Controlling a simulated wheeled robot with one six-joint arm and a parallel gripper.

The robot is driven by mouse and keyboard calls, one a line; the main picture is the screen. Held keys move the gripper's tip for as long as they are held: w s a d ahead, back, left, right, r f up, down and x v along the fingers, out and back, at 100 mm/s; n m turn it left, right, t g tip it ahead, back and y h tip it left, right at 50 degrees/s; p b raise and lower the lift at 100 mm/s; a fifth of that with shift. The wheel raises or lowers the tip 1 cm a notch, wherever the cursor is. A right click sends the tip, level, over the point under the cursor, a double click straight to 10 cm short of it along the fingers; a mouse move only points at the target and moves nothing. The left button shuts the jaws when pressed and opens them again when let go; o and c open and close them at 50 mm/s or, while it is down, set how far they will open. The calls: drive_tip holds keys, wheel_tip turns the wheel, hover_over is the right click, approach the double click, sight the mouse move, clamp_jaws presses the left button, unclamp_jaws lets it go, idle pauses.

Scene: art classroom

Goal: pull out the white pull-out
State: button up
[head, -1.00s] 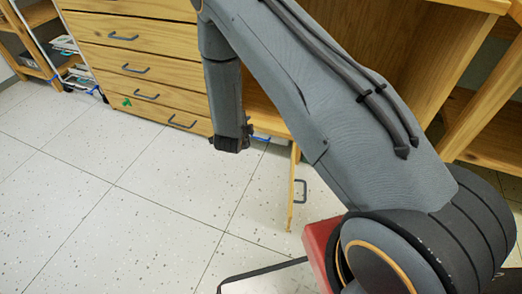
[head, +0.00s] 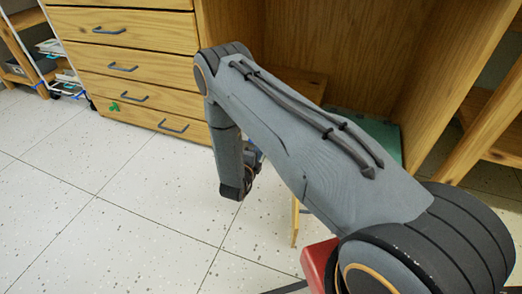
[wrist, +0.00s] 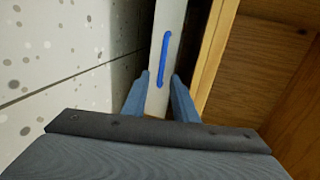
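The white pull-out (wrist: 171,20) shows in the wrist view as a narrow white front with a long blue handle (wrist: 164,60) on it. My gripper (wrist: 160,88) is open, one blue-grey finger on each side of the lower part of the white front. The handle lies just beyond the fingertips, in line with the gap between them. I cannot tell whether the fingers touch the front. In the head view my arm hides the pull-out and most of the gripper.
A wooden drawer unit (head: 135,52) with dark handles stands at the left. An ajar wooden door (head: 295,222) shows edge-on below my arm. A wooden panel (wrist: 213,45) runs close along the right of the pull-out. The tiled floor (head: 100,200) at left is clear.

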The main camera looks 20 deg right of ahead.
drive_tip(key=shift+b+x, duration=0.4)
drive_tip(key=shift+x, duration=0.75)
clamp_jaws()
idle(0.6)
